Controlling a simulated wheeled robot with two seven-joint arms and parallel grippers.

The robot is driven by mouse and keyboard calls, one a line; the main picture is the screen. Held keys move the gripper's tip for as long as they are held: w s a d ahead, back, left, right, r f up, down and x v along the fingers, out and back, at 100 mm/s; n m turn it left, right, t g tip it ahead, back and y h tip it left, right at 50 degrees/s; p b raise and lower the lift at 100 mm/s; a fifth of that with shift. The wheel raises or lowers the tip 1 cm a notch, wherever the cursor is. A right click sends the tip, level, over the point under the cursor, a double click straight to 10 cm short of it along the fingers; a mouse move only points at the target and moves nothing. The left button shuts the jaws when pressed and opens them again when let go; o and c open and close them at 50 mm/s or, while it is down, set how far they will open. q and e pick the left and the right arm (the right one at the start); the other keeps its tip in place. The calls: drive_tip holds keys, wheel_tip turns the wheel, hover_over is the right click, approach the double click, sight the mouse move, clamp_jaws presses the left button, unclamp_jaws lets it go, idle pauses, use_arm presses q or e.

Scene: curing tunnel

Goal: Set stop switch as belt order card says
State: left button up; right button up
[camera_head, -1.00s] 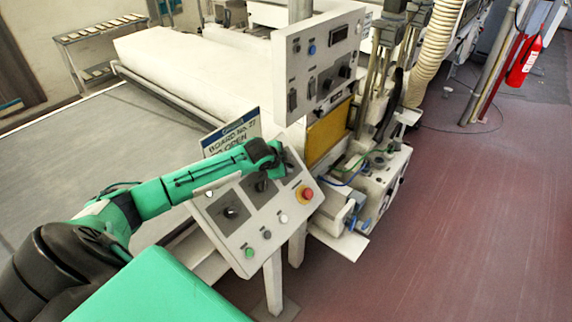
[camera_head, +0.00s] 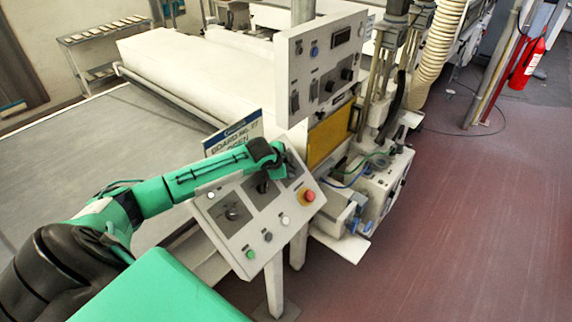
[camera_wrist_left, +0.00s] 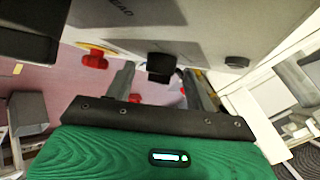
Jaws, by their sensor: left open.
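A sloped control panel (camera_head: 250,236) carries dark switches, small green and white buttons and a red mushroom button (camera_head: 306,195) on a yellow base. The left switch (camera_head: 232,213) is in clear sight. My left gripper (camera_head: 277,168) is over the upper part of the panel, near the middle switch (camera_head: 262,187). In the left wrist view its fingers are open, with a dark switch handle (camera_wrist_left: 160,68) showing between their tips; I cannot tell whether they touch it. A card (camera_head: 233,134) with a blue top stands behind the panel.
An upright panel (camera_head: 318,60) with switches and a dark display rises behind the sloped one. A yellow plate (camera_head: 328,136) and a machine with hoses (camera_head: 380,180) stand to the right. A red extinguisher (camera_head: 527,64) is far right. The reddish floor at right is clear.

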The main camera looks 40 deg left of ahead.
use_arm(q)
drive_tip(key=shift+s+r, duration=0.3)
drive_tip(key=shift+s, duration=0.05)
drive_tip(key=b+v, duration=0.5)
drive_tip(key=v, duration=0.8)
drive_tip(key=shift+w, duration=0.1)
